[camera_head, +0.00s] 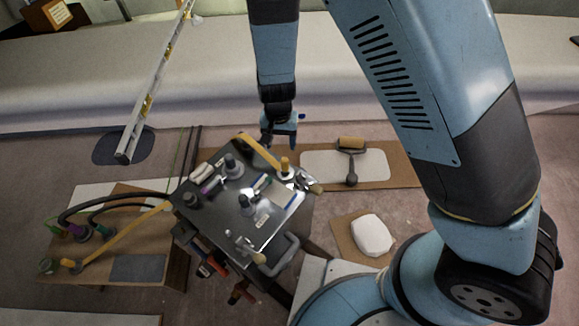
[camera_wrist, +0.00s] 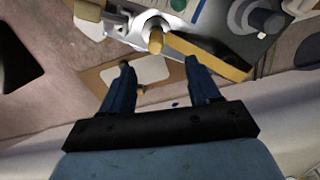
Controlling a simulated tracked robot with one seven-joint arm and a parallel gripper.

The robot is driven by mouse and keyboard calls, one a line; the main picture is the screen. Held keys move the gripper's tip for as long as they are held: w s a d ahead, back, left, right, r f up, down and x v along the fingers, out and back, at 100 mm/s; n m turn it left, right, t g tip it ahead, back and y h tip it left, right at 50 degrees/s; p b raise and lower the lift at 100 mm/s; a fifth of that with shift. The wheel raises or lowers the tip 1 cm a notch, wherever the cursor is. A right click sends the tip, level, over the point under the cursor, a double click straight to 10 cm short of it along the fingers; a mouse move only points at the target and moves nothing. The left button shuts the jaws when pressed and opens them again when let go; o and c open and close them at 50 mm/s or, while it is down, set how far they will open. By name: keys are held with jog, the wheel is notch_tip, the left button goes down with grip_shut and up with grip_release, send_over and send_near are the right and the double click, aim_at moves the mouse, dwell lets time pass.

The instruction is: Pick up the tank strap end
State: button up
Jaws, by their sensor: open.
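A yellow strap (camera_head: 259,151) lies at the back edge of the dark metal cart top, and its right end meets a short yellow post (camera_head: 285,164). In the wrist view the strap (camera_wrist: 208,56) slants just beyond the right finger, with the tan post (camera_wrist: 156,42) ahead between the fingers. My gripper (camera_head: 280,143) is open and points down just behind the cart. In the wrist view the gripper (camera_wrist: 158,64) has nothing between its fingers. A second yellow strap (camera_head: 120,236) runs from the cart to the low bench at left. I cannot tell which end is the tank strap end.
The cart top (camera_head: 262,224) is crowded with dark fittings and tools. A roller (camera_head: 351,150) lies on a white pad at right, and a white lump (camera_head: 372,235) sits on cardboard. A ladder (camera_head: 155,85) leans at left. The low bench (camera_head: 160,255) holds hoses.

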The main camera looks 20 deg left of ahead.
aim_at(283, 159)
notch_tip(283, 159, down, 8)
jog(key=shift+f, duration=0.1)
jog(key=f, duration=0.2)
jog(key=d+f, duration=0.1)
jog(key=f, duration=0.1)
jog(key=shift+s, duration=0.1)
jog(key=shift+a+f, duration=0.1)
jog(key=shift+f, duration=0.55)
grip_shut()
dwell(0.3)
